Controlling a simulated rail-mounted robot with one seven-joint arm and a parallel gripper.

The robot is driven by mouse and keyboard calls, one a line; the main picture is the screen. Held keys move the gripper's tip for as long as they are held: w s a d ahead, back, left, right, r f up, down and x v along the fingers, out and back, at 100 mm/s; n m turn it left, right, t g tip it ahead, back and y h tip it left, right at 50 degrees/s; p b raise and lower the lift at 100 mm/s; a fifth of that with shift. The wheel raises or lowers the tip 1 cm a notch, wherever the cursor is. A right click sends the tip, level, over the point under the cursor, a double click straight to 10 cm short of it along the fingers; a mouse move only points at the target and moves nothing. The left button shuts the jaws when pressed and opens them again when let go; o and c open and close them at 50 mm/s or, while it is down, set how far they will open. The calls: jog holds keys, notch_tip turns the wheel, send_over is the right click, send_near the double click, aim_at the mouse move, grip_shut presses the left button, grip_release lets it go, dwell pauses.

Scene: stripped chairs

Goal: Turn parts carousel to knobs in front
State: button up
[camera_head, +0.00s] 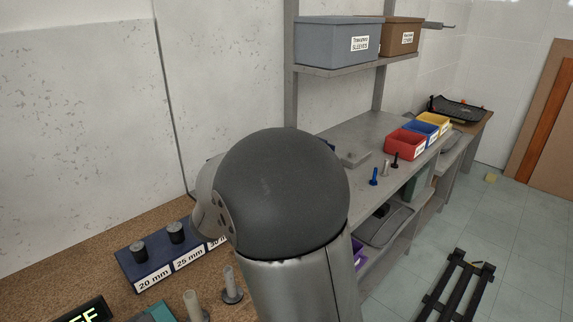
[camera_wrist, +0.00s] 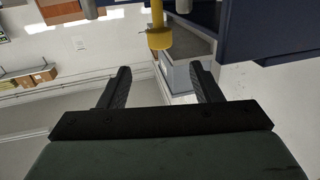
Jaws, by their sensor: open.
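My gripper (camera_wrist: 160,72) shows in the wrist view with its two dark fingers spread apart and nothing between them. A yellow post with a wider end (camera_wrist: 159,37) stands beyond the fingertips in the wrist view; I cannot tell what it belongs to. I cannot make out the parts carousel or its knobs in either view. In the head view my arm fills the middle and hides part of the bench behind it, and my gripper is not visible there.
A blue block labelled 20 mm and 25 mm (camera_head: 150,275) sits on the brown bench. A grey bin (camera_head: 325,40) and a brown bin (camera_head: 402,35) are on the shelf. Red (camera_head: 405,143), blue (camera_head: 421,132) and yellow (camera_head: 436,122) bins line the grey bench. A dark frame (camera_head: 458,285) lies on the floor.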

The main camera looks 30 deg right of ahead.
jog(key=v, duration=0.4)
jog(key=shift+s+a, duration=0.2)
jog(key=shift+a, duration=0.15)
